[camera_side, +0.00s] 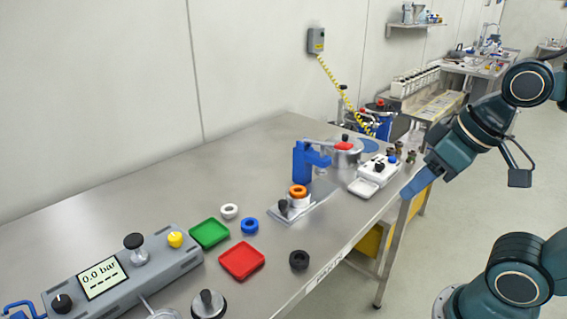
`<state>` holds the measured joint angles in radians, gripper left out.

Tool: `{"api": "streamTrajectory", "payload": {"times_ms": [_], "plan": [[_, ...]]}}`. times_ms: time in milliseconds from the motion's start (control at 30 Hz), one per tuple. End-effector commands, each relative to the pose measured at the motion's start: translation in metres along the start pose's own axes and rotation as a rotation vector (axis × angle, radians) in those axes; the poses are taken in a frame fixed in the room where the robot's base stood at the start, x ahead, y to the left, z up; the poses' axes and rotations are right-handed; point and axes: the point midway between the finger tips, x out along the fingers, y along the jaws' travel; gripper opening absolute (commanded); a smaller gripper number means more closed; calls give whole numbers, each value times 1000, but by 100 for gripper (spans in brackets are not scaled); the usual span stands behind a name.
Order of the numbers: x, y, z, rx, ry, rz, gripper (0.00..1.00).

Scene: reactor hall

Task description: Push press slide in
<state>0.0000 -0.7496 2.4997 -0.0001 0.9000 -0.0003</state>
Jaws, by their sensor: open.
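The press is a blue upright frame (301,162) with an arm reaching right, on the metal table. At its foot, a flat metal slide (314,207) sticks out toward the front of the table. The slide and holder sit in front of the blue frame. My gripper (412,188) is open, its blue fingers pointing down-left near the table's right edge, right of the press and apart from it.
A white device (372,178) with knobs stands between press and gripper. A metal pot with a red part (344,146) is behind. Green tray (209,233), red tray (242,260), loose rings and a grey pressure panel (130,272) lie left. Bare table surrounds the slide's front.

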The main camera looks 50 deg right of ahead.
Motion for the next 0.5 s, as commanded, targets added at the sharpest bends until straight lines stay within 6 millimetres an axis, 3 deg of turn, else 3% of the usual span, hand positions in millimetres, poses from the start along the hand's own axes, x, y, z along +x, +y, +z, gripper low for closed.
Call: {"api": "streamTrajectory", "payload": {"times_ms": [267,500], "plan": [[-1,0,-15,-37,-25,-1,32],[2,-1,-54,-135,-89,-7,32]]}}
